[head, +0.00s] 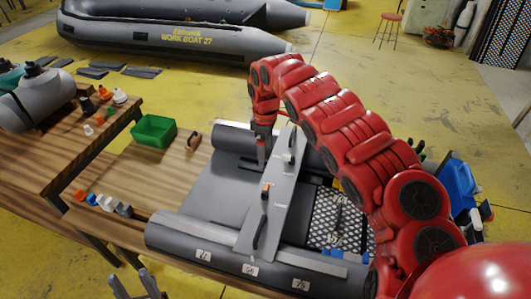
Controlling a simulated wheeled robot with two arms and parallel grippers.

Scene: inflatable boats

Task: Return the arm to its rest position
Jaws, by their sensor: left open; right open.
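My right gripper (262,158) is at the end of the red arm (335,115), which arches in from the lower right. It points down beside the upper part of a light grey board (270,208) that lies across a grey inflatable boat model (200,229). Whether it touches the board I cannot tell. Its fingers are small in the picture, and I see nothing held in them. My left gripper (137,284) shows only by its fingertips at the bottom left edge. They are spread and empty, in front of the wooden table's near edge.
A green bin (154,130) stands on the wooden table (125,178), left of the boat model. Small coloured fittings (105,203) line the table's left part. Blue items (456,183) are at the right. A large work boat (170,40) lies on the yellow floor behind.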

